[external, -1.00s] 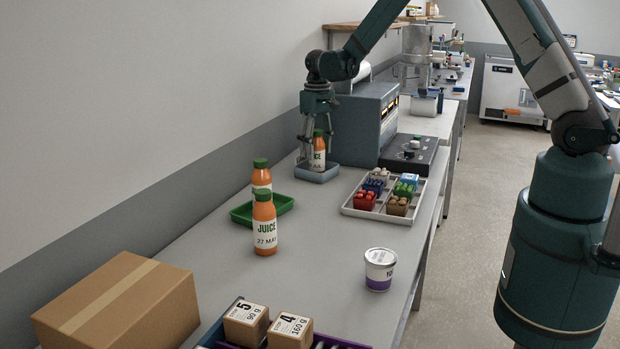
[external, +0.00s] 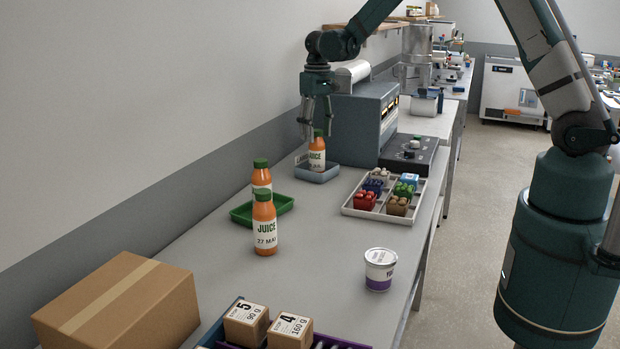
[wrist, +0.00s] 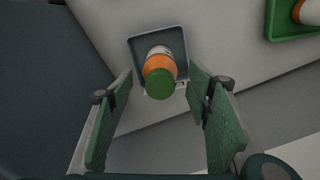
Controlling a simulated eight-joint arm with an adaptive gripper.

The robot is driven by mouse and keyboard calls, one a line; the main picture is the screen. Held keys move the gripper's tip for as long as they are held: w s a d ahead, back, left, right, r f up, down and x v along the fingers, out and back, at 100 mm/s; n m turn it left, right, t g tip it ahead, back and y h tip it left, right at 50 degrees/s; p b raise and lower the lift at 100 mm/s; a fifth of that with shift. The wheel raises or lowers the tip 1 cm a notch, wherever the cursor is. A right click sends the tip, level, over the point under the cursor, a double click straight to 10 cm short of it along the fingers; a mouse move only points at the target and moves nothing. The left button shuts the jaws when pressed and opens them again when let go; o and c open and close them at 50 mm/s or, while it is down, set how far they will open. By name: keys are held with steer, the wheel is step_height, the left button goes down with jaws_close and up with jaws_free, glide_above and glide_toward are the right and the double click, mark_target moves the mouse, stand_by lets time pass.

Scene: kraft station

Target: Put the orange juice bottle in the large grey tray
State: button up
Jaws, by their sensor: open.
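An orange juice bottle (external: 317,156) with a green cap and white label stands in a small blue-grey tray (external: 322,178) near the machine. In the wrist view the bottle (wrist: 159,64) stands inside the tray's rim (wrist: 133,52), seen from above. My gripper (external: 318,132) is open and empty, just above this bottle; its fingers (wrist: 160,78) are on either side of the cap in the wrist view, apart from it. Another juice bottle (external: 264,226) stands on the table in front of a green tray (external: 241,214). A third bottle (external: 261,176) stands behind it, apparently in the green tray.
A grey machine (external: 355,125) stands right behind the blue-grey tray. A light grey divided tray (external: 362,211) holds small coloured crates. A white and purple tub (external: 380,268), a cardboard box (external: 120,305) and a bin of labelled boxes (external: 246,322) are nearer. The middle of the table is clear.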

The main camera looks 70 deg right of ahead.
steer(key=shift+r, duration=3.05)
steer(key=shift+s+a+r, duration=0.15)
steer(key=shift+a+r, duration=0.15)
steer(key=shift+r, duration=0.1)
steer(key=s+a+r+n+t, duration=0.1)
steer(key=s+a+r+t, duration=0.1)
steer(key=s+a+r, duration=0.7)
steer(key=s+a+r+n+t, duration=0.1)
steer(key=s+a+r+n, duration=0.1)
steer(key=s+a+r, duration=0.55)
steer(key=s+a+n+t, duration=0.2)
steer(key=s+a+t, duration=0.2)
steer(key=s+a, duration=1.2)
steer(key=shift+s+a+f, duration=0.35)
steer(key=shift+s+a, duration=0.05)
steer(key=shift+s, duration=0.8)
